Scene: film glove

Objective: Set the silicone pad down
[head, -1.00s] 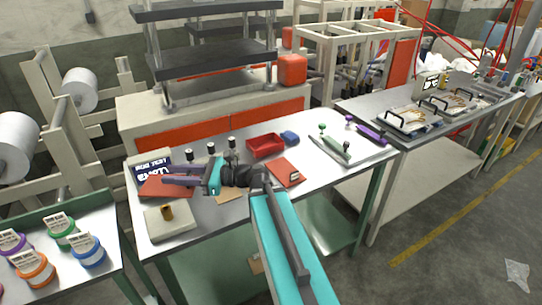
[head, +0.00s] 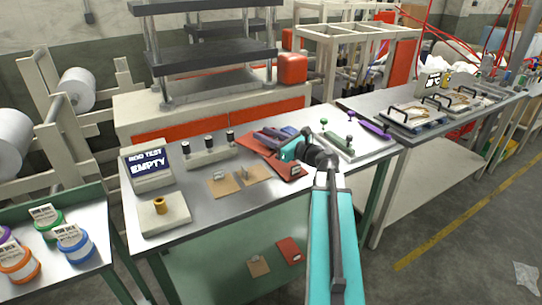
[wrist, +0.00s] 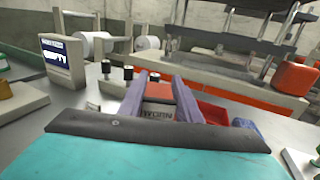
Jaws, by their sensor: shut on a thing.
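My gripper (head: 272,137), with purple fingers, is shut on a flat red-orange silicone pad (head: 250,146) over the back middle of the steel table. In the wrist view the pad (wrist: 184,90) shows between and beyond the fingers (wrist: 160,95). Part of the pad is hidden by the fingers, and I cannot tell whether it touches anything below. A red piece with a small tag (head: 287,168) lies below my gripper in the head view. A red tray (wrist: 214,113) is just right of the fingers in the wrist view.
A display reading EMPTY (head: 152,168) stands at the table's left, behind a pale block with a brass cylinder (head: 160,205). Brown cards (head: 224,186) lie mid-table. A plate with green-handled tools (head: 338,142) is to the right.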

